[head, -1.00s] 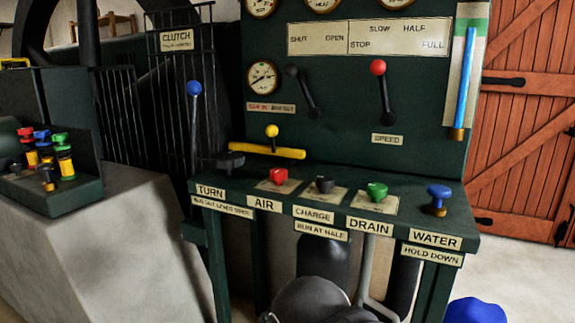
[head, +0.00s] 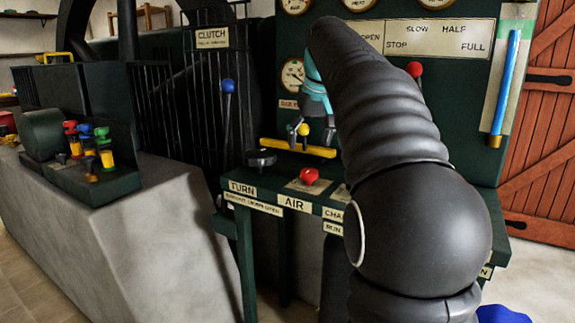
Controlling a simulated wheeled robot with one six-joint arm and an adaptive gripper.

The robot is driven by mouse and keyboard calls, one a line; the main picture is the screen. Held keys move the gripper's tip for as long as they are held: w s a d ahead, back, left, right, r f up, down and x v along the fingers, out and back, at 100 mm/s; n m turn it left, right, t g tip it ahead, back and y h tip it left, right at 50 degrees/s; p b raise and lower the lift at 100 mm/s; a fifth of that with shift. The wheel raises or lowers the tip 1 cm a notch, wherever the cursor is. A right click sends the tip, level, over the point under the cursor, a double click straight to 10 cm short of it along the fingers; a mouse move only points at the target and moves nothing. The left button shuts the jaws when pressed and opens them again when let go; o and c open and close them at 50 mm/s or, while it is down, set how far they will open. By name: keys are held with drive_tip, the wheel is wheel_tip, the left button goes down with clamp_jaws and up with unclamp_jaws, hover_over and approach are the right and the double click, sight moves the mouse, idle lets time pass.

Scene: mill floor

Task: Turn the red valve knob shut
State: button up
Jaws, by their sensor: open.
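The red valve knob (head: 309,175) stands on the green console's front shelf, behind the AIR label (head: 294,203). My gripper (head: 316,142) hangs with its fingers pointing down, open and empty. In the picture it shows above the red knob, overlapping the yellow bar (head: 270,145) and its yellow ball-topped lever (head: 303,130). It does not appear to touch the red knob; the exact depth between them is hard to tell. My dark arm covers the right half of the shelf and hides the charge, green and blue knobs.
A black handwheel (head: 262,157) sits left of the red knob. A blue-topped lever (head: 228,87) rises at the clutch cage, and a red-topped lever (head: 414,70) on the panel right of my arm. A concrete block (head: 150,235) with small coloured fittings stands at left.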

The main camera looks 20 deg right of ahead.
sight(310, 171)
drive_tip(key=w+d+r, duration=0.1)
drive_tip(key=w+d, duration=0.2)
drive_tip(key=d, duration=0.1)
drive_tip(key=b+x, duration=0.1)
drive_tip(key=x, duration=1.2)
drive_tip(key=shift+w+d+f+b, duration=0.15)
drive_tip(key=shift+w+b, duration=0.1)
drive_tip(key=shift+b, duration=0.15)
drive_tip(key=c, duration=1.2)
